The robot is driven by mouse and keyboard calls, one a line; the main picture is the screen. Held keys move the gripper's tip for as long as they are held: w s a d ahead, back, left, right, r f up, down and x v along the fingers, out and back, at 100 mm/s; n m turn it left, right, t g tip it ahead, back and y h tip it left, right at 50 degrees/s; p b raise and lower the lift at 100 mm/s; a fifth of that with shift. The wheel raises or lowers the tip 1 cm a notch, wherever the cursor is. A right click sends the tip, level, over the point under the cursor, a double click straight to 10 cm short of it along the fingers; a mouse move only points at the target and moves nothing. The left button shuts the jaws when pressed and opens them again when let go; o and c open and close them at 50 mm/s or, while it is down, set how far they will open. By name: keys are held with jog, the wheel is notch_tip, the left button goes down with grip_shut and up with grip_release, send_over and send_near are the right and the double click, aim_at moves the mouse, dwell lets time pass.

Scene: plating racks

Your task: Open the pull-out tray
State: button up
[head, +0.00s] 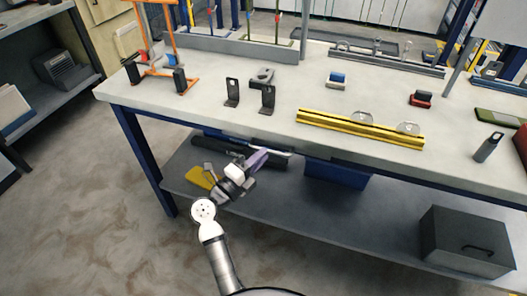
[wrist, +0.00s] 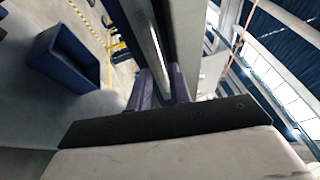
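The pull-out tray (head: 270,151) shows in the head view as a dark, long shape just under the bench's front edge. My gripper (head: 259,159) is at its front, below the tabletop, and its purple fingers hide part of it. In the wrist view, the two purple fingers of my gripper (wrist: 161,88) stand apart. A long grey bar, seemingly the tray's front edge or handle (wrist: 148,35), runs from the top of the picture toward the gap between them. I cannot tell whether the fingers touch it.
The workbench top (head: 270,110) is above my gripper. A blue bin (head: 338,174) hangs or stands under it, also visible in the wrist view (wrist: 68,58). A yellow item (head: 201,177) and a grey box (head: 466,242) are on the lower shelf. The floor in front is clear.

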jog(key=shift+x, duration=0.95)
grip_shut()
